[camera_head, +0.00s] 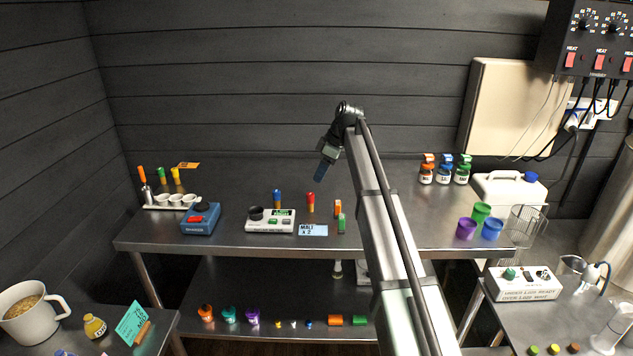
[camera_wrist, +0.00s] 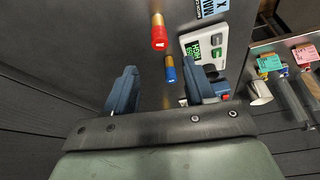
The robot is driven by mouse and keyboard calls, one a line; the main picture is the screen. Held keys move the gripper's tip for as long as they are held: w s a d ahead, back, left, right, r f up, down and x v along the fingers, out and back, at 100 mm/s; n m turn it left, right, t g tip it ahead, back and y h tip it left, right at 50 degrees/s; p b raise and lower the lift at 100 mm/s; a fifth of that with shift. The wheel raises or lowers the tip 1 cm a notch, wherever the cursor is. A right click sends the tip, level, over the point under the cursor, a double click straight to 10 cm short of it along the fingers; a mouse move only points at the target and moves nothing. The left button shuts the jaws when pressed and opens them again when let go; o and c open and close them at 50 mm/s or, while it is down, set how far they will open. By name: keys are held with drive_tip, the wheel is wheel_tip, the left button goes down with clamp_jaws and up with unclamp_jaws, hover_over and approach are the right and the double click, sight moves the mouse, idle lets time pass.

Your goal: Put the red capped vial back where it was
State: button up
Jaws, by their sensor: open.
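The red capped vial (camera_head: 310,202) stands upright on the steel bench, right of the blue capped vial (camera_head: 277,198) and behind the malt label (camera_head: 312,230). In the wrist view the red capped vial (camera_wrist: 159,35) shows beyond the fingertips, with the blue capped vial (camera_wrist: 169,72) nearer the gap between the fingers. My gripper (camera_head: 321,172) hangs above the bench, behind and a little right of the red capped vial in the head view. Its fingers (camera_wrist: 161,85) are apart with nothing held between them. The vial's former place is not marked in these frames.
A white instrument (camera_head: 270,221) stands left of the label, and a blue shaker (camera_head: 201,218) further left. An orange capped vial (camera_head: 337,208) and a green capped vial (camera_head: 341,223) stand close on the right.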

drive_tip(key=shift+v, duration=0.9)
drive_tip(key=shift+c, duration=0.3)
idle(1.2)
